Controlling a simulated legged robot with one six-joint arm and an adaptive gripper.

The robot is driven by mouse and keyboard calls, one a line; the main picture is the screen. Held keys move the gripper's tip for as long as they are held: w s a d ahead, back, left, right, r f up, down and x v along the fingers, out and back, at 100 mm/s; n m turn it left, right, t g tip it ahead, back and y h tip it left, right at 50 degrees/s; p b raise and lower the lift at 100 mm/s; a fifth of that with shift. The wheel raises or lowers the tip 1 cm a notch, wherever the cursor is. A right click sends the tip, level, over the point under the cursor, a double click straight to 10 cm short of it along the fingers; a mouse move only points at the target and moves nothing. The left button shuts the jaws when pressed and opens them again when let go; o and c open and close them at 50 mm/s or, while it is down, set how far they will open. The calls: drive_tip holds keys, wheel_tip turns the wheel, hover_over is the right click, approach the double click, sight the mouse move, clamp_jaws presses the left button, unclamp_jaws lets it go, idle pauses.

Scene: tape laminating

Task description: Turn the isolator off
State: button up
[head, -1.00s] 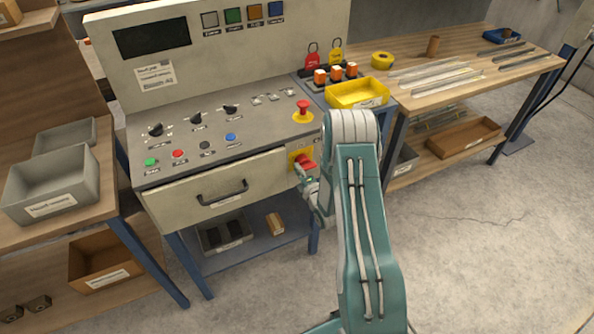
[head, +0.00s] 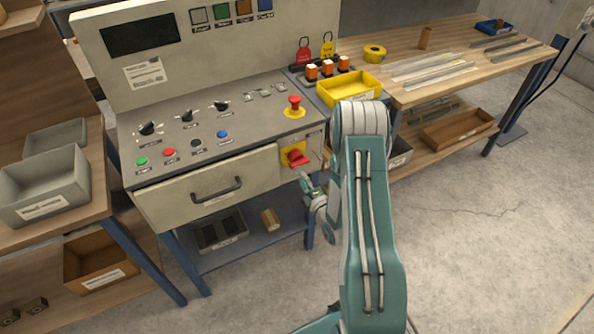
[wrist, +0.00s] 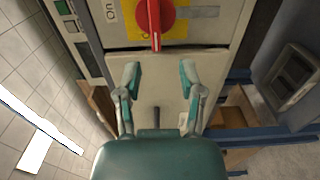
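The isolator (head: 296,157) is a red rotary handle on a yellow plate, on the front of the grey control console, right of the drawer. In the wrist view, the red handle (wrist: 154,20) is at the top, its bar lying along the picture's vertical and pointing toward my gripper. A label that seems to read "ON" (wrist: 110,12) is left of it. My gripper (wrist: 160,74) is open and empty, its two fingers apart and short of the handle. In the head view, my gripper (head: 305,180) is just below the isolator, partly hidden by my arm.
A red emergency stop (head: 294,104) stands on the console top above the isolator. The drawer handle (head: 216,190) sticks out to the left. A yellow tray (head: 350,88) is to the right. Open floor (head: 470,240) lies to the right of my arm.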

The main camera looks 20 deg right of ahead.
drive_tip(key=s, duration=0.5)
drive_tip(key=shift+w, duration=0.15)
drive_tip(key=w+a+r+m+g, duration=0.25)
drive_tip(key=w+r+g, duration=0.2)
drive_tip(key=r, duration=0.55)
wheel_tip(320, 180, up, 10)
drive_tip(key=s+a+m+g+h, duration=0.2)
drive_tip(key=m, duration=0.4)
drive_tip(key=s+a+r+m+g, duration=0.3)
drive_tip(key=s+a+r+m, duration=0.2)
drive_tip(key=s, duration=0.7)
drive_tip(key=s+a+r+m+g+y, duration=0.1)
drive_tip(key=s+a+r+m+g, duration=0.2)
drive_tip(key=s, duration=1)
wheel_tip(320, 180, up, 4)
drive_tip(key=a+m, duration=0.2)
drive_tip(key=shift+a, duration=0.3)
drive_tip(key=shift+s, duration=0.1)
